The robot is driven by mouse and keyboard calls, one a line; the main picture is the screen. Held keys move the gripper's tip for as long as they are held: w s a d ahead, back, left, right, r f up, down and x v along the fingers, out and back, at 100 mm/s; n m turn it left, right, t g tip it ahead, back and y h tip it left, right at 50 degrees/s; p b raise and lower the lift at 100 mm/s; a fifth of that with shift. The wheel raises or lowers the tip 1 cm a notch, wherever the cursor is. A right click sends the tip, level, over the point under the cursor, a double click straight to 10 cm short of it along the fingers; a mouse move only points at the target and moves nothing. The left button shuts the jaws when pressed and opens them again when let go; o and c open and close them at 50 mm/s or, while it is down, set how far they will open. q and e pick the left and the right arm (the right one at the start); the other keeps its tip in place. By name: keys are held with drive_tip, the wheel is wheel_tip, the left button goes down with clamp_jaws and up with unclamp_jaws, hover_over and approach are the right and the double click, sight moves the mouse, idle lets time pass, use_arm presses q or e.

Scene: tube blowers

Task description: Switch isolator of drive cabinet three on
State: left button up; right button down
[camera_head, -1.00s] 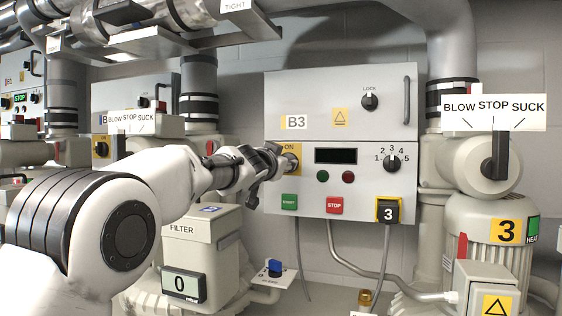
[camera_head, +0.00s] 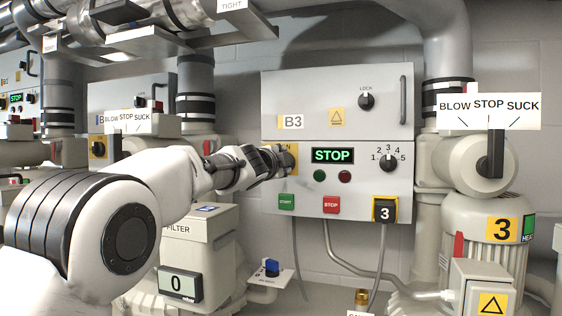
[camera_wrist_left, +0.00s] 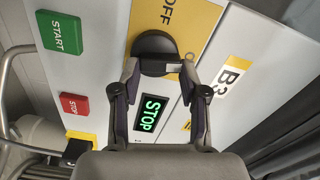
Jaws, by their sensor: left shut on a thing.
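Drive cabinet B3 (camera_head: 325,95) hangs on the wall in the middle of the head view. Its isolator is a black rotary knob (camera_wrist_left: 154,43) on a yellow plate (camera_wrist_left: 198,22) in the left wrist view. My left gripper (camera_wrist_left: 158,68) is shut on this knob, with a finger on either side of its handle. The cabinet display (camera_head: 332,155) is lit and reads STOP in green. My right gripper is not in view.
A lock knob (camera_head: 366,101) sits above. A blower (camera_head: 498,225) marked 3 stands at the right. A filter box (camera_head: 195,250) stands below my arm.

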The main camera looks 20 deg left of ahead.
use_arm(q)
drive_tip(key=shift+r+m, duration=0.3)
drive_tip(key=shift+m, duration=1)
drive_tip(key=o, duration=0.9)
drive_tip(key=shift+c, duration=0.2)
drive_tip(key=shift+o, duration=1.4)
drive_tip(key=shift+w+f, duration=0.1)
drive_tip(key=shift+w, duration=0.05)
drive_tip(key=shift+w+a+f, duration=0.1)
drive_tip(key=shift+f, duration=0.1)
